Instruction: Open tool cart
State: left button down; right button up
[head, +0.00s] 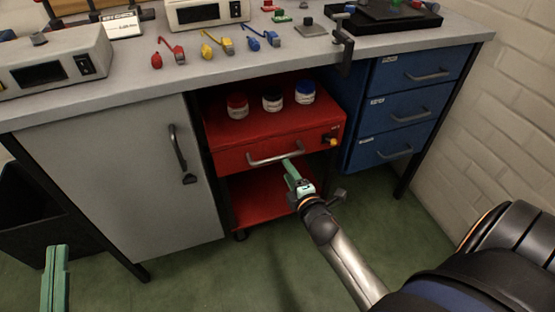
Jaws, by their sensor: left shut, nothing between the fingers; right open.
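The red tool cart (225,158) stands under the workbench, between the grey cabinet and the blue drawers. Its drawer front carries a grey bar handle (270,158), and the drawer looks shut. A small yellow and black latch or knob (330,140) sits at the right of the drawer front. My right gripper (289,166) is open, its green fingertips at the right part of the handle. I cannot tell whether the bar is between the fingers. My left gripper (56,252) is shut and empty at the lower left, away from the cart.
Several lidded jars, one a red-lidded jar (237,106), stand on the cart top. The grey cabinet door (110,190) is left of it, blue drawers (385,150) right. The workbench (125,75) overhangs the cart. Green floor (270,265) in front is clear; a brick wall (500,120) bounds the right.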

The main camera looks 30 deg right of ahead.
aim_at(280, 159)
jog(key=b+x, duration=0.2)
jog(key=x, duration=0.5)
jog(key=shift+w+f, duration=0.15)
jog(key=shift+w, duration=0.1)
pick_arm(q)
jog(key=s+d+r+m+t+h, duration=0.1)
jog(key=s+r+m+t+h, duration=0.1)
jog(key=s+r+m+h, duration=0.4)
jog(key=shift+s+r+h, duration=0.25)
jog(key=shift+r+h, duration=0.75)
jog(key=shift+r, duration=1.2)
pick_arm(e)
jog(key=shift+w+d, duration=0.15)
jog(key=shift+w, duration=0.15)
pick_arm(q)
jog(key=shift+d, duration=0.1)
pick_arm(e)
grip_shut()
